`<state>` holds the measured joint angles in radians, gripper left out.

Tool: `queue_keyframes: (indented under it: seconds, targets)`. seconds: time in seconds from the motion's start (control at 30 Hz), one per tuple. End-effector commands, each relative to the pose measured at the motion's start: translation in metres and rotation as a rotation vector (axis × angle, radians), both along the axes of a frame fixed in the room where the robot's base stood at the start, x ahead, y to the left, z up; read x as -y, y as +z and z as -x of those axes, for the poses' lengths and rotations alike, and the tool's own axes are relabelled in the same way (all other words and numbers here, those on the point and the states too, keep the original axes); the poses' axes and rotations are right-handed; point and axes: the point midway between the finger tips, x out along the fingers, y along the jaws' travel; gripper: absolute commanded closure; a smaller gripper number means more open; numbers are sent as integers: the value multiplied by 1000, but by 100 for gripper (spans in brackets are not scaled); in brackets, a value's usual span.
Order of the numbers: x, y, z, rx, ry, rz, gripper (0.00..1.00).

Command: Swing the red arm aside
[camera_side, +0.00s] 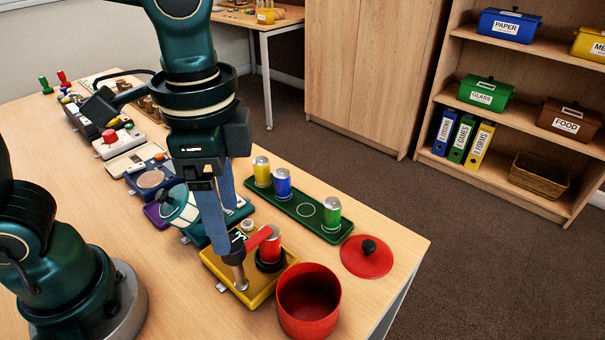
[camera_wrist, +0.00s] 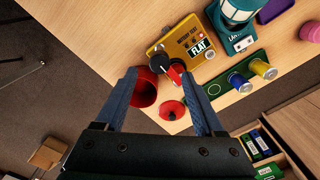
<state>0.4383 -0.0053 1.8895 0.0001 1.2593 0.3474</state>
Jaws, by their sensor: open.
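The yellow tester box (camera_side: 262,290) stands near the table's front right. The red arm (camera_side: 257,239) is a short flat bar slanting over the box, beside a red battery (camera_side: 271,249) in a black round holder (camera_side: 270,265). My gripper (camera_side: 231,230) is open, pointing down over the box; one finger comes low near a silver post and the other is partly hidden. In the wrist view the box (camera_wrist: 187,35) reads "FLAT". My gripper (camera_wrist: 157,74) has its fingers apart there, with a red piece (camera_wrist: 177,74) near the right fingertip; I cannot tell whether they touch.
A red pot (camera_side: 309,304) stands just right of the box, its red lid (camera_side: 366,257) lying behind it. A teal-and-white device (camera_side: 180,208) stands close on the left.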

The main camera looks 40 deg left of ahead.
Motion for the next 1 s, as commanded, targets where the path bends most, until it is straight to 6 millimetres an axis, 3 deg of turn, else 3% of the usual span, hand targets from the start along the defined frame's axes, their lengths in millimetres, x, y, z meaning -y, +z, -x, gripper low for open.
queue_keyframes:
  seconds: [0.4, 0.73, 0.77, 0.93, 1.0]
  targets:
    - [0, -44, 1, -2, 0, -1, 29]
    - [0, -49, 1, 2, 0, 1, 29]
    - [0, -49, 1, 2, 0, 1, 33]
    - [0, -49, 1, 1, 0, 1, 98]
    - [0, -49, 1, 1, 0, 1, 100]
